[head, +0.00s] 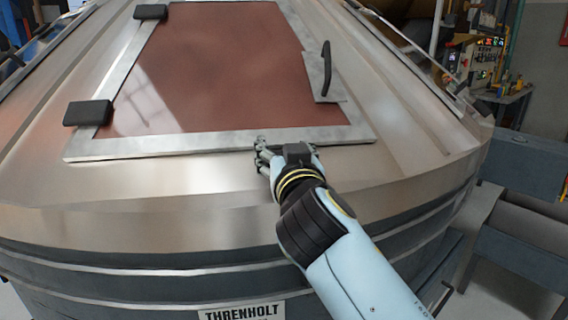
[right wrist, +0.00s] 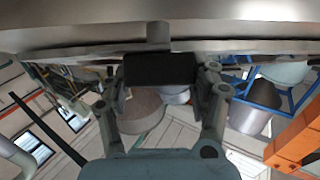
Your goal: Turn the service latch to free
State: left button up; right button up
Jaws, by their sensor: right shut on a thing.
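The service latch appears to be the dark block (right wrist: 160,68) between the fingers of my right gripper (right wrist: 162,80) in the right wrist view. In the head view a black piece (head: 298,153) shows between the fingers of my right gripper (head: 287,149), at the lower edge of the hatch frame (head: 200,145). The fingers stand on either side of the block and are shut on it. The latch's mount and its exact turn are mostly hidden by the gripper. My left gripper is not in view.
The hatch has a red-brown panel (head: 225,70), a black hinge (head: 88,112) at left and a black handle (head: 326,70) at right. The sloping metal hood (head: 130,185) surrounds it. A control panel (head: 484,58) stands far right.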

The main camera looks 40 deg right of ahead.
jog(key=o, duration=1.2)
jog(key=shift+c, duration=0.2)
